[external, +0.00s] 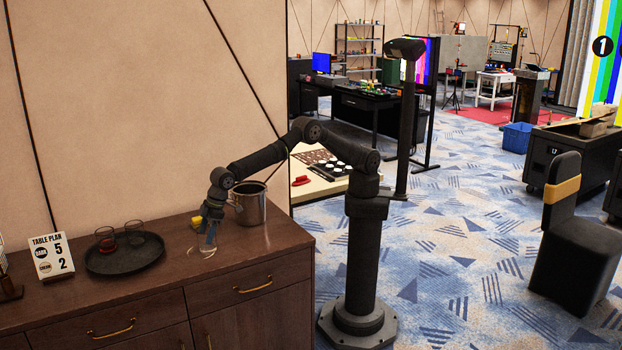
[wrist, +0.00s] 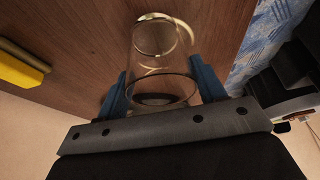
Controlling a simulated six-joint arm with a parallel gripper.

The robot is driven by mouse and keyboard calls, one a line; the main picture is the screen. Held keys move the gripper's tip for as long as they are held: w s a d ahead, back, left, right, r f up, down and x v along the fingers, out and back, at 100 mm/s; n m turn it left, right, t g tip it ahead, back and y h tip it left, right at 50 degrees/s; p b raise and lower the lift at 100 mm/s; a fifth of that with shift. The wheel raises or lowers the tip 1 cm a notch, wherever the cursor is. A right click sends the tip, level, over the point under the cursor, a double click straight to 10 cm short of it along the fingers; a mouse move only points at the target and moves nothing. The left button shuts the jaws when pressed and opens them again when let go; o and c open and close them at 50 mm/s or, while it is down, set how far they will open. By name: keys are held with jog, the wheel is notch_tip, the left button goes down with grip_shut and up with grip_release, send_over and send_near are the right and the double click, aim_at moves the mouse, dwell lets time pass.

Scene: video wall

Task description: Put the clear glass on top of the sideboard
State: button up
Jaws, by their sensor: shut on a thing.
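The clear glass (external: 208,251) is upright at my gripper (external: 208,237), over the wooden top of the sideboard (external: 240,258), to the right of the round tray. Its base is at or very near the wood; I cannot tell whether it touches. In the wrist view the clear glass (wrist: 158,62) sits between the two blue fingers of my gripper (wrist: 162,88), which are shut on its sides. Its round end shows against the brown wood.
A black tray (external: 125,262) holds two glasses, one reddish (external: 105,240) and one clear (external: 134,234). A metal pot (external: 249,206) stands behind my gripper, with a yellow block (external: 203,221) near it. A table-plan sign (external: 52,256) stands at left. The front right of the top is clear.

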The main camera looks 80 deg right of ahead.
jog(key=shift+f, duration=0.1)
jog(key=o, duration=1.2)
jog(key=shift+c, duration=0.2)
jog(key=shift+r, duration=0.2)
jog(key=v, duration=1.2)
jog(key=shift+f, duration=0.2)
